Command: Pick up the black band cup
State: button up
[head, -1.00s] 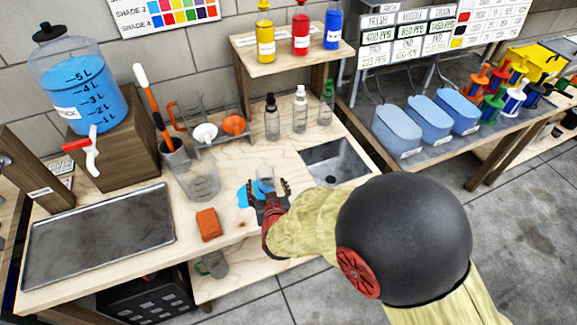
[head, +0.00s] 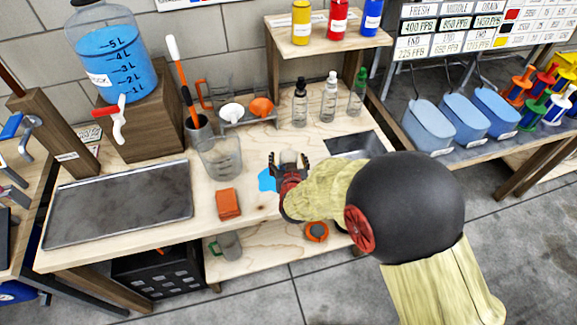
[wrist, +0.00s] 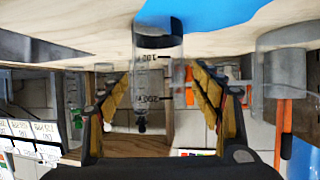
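The black band cup (wrist: 158,62) is a clear, marked cup with a dark band near its base. It appears upside down in the wrist view and stands on the wooden bench by a blue patch (wrist: 205,14). In the head view only a small part of the cup (head: 288,156) shows, above and between my fingers. My gripper (head: 288,166) is open, with one finger on each side of the cup. In the wrist view the fingertips of my gripper (wrist: 159,80) are close to the cup's sides. I cannot tell whether they touch it.
A larger clear beaker (head: 220,158) and an orange block (head: 228,204) stand to the left. Dropper bottles (head: 329,98) stand behind, below a raised shelf (head: 322,45). A metal tray (head: 120,204) covers the bench's left part.

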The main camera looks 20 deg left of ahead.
jog(key=shift+c, duration=1.2)
jog(key=c, duration=0.7)
jog(key=shift+c, duration=0.3)
